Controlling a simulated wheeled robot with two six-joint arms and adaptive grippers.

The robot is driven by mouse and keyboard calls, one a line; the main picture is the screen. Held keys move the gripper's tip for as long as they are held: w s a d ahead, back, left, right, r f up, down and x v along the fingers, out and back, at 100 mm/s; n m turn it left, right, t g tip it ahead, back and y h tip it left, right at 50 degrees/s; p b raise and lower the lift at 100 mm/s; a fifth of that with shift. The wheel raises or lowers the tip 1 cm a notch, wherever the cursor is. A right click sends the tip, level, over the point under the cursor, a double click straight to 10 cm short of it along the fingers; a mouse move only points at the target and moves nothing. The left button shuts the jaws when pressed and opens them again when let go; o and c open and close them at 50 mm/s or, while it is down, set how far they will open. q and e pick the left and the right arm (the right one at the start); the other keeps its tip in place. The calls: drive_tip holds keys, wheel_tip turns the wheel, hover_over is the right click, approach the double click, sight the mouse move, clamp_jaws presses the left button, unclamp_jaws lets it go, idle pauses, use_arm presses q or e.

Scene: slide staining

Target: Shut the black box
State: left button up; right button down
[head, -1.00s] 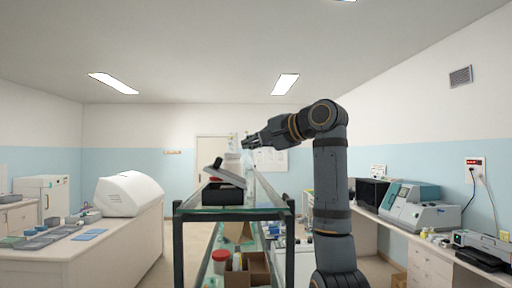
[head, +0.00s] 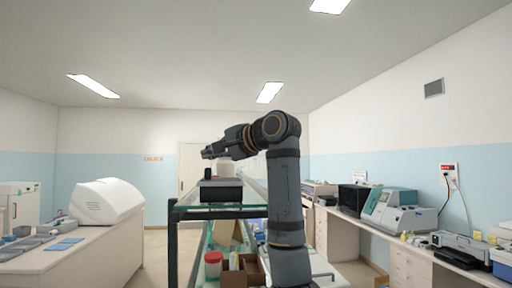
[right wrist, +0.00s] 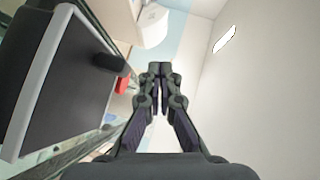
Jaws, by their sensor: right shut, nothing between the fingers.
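The black box (head: 222,195) sits on the top shelf of the glass-shelved cart. Its lid looks low over the box in the head view, but I cannot tell whether it is fully down. In the right wrist view, a dark panel of the box with a pale grey edge (right wrist: 68,85) fills the left side. My right gripper (head: 207,152) is above the box, apart from it, pointing left. Its fingers meet with nothing between them, as the right wrist view (right wrist: 160,68) also shows. My left gripper is out of view.
The cart's dark frame (head: 172,240) surrounds the shelves. A red-capped jar (head: 213,258) and a cardboard box (head: 250,272) stand lower down. Benches with instruments line both sides, with a white machine (head: 105,202) at left. Space above the cart is open.

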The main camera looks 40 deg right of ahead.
drive_tip(key=shift+w+a+f+n+g, duration=0.2)
drive_tip(key=shift+f+n+g, duration=0.1)
drive_tip(key=shift+f+g, duration=0.15)
drive_tip(key=shift+w+a+f, duration=0.1)
drive_tip(key=shift+a+f, duration=0.1)
drive_tip(key=shift+a, duration=0.05)
drive_tip(key=shift+d, duration=0.1)
